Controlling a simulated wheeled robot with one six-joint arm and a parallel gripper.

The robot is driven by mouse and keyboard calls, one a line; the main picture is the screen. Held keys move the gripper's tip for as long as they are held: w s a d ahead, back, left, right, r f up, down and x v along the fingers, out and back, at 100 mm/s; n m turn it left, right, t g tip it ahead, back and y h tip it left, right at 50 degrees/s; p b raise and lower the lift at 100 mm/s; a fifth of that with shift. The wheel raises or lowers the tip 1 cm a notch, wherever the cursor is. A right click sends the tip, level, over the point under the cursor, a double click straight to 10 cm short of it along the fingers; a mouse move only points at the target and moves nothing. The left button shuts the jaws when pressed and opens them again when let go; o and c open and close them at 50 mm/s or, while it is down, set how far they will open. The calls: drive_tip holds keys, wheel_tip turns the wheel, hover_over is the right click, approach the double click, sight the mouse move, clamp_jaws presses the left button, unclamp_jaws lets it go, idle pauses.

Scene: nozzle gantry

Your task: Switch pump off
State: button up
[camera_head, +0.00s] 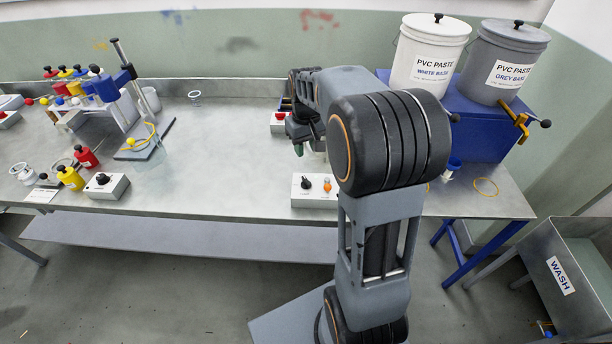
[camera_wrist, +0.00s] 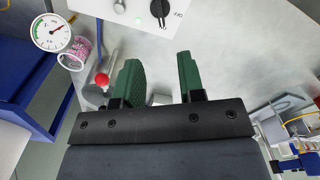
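In the wrist view, a white control box (camera_wrist: 140,22) lies at the top edge, cut off by the frame. It carries a black rotary knob (camera_wrist: 160,10) with small lettering beside it, not clearly readable. My gripper (camera_wrist: 156,68) has two green fingers spread apart with nothing between them; the knob is beyond the fingertips, not touched. In the head view, my gripper (camera_head: 299,149) is mostly hidden by my arm, above the bench. A white box (camera_head: 315,198) with a black knob (camera_head: 306,183) and an orange lamp stands at the bench's front edge below it.
A pressure gauge (camera_wrist: 52,32) and a red-ball lever (camera_wrist: 102,79) are near the fingers. Another knob box (camera_head: 104,186) stands left; a red-knobbed box (camera_head: 279,122) is behind. Paste buckets (camera_head: 430,55) stand on the right. The bench middle (camera_head: 225,150) is clear.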

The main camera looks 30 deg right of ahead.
sight(306, 180)
wheel_tip(306, 180, down, 13)
drive_tip(key=shift+f+p, duration=0.15)
drive_tip(key=shift+p, duration=0.25)
clamp_jaws()
idle(0.4)
